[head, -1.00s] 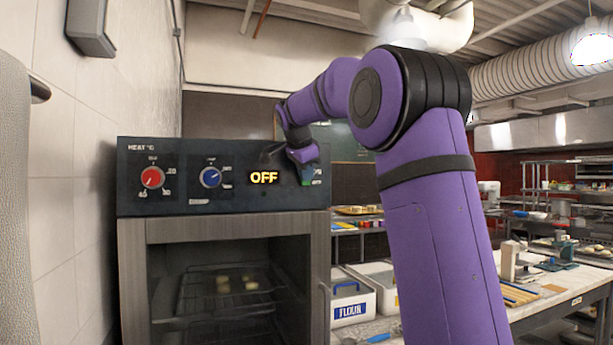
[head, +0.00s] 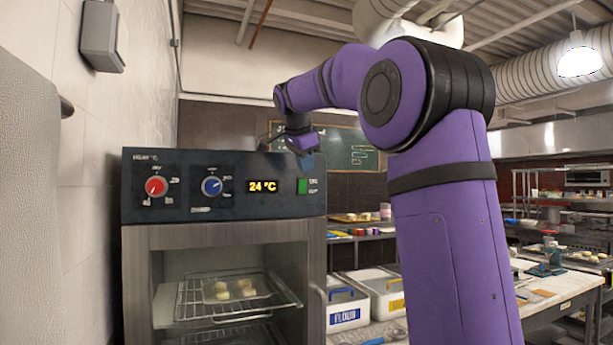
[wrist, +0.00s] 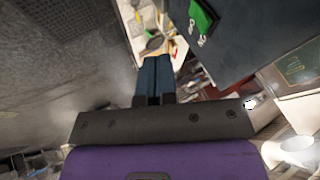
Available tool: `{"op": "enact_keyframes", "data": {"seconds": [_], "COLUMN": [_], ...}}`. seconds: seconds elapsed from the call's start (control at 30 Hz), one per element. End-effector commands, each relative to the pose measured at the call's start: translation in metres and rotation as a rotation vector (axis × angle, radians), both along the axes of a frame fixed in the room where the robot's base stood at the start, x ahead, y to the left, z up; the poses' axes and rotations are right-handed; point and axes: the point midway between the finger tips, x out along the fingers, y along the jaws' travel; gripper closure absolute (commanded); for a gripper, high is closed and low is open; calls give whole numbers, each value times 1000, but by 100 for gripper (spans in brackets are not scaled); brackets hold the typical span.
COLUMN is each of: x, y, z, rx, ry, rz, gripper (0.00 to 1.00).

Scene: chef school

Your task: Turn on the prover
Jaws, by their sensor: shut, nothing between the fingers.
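The prover (head: 225,215) stands at the left in the head view, with a dark control panel above a glass-fronted chamber. Its display (head: 262,186) reads 24 °C in yellow, and the chamber inside is lit. A green switch (head: 302,186) sits right of the display; it also shows close up in the wrist view (wrist: 202,14). A red knob (head: 156,186) and a blue knob (head: 211,186) are on the panel's left. My gripper (wrist: 153,62) is shut and empty, its fingers side by side. It is apart from the switch, above the panel's right end; its tips are hidden in the head view.
Pale dough pieces (head: 235,289) lie on a wire rack in the prover. A flour bin (head: 346,308) stands right of it on a counter. A tiled wall (head: 90,190) is close on the left. Shelves and worktables fill the right background.

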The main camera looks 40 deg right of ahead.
Motion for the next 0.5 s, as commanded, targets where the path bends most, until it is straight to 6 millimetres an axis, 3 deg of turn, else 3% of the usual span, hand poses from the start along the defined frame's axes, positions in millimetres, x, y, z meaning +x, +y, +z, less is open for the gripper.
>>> {"op": "enact_keyframes", "data": {"seconds": [0.2, 0.5], "x": [-10, -14], "y": [14, 18], "z": [20, 25], "rx": [1, 1], "ry": [-1, 0], "rz": [1, 0], "gripper": [100, 100]}}
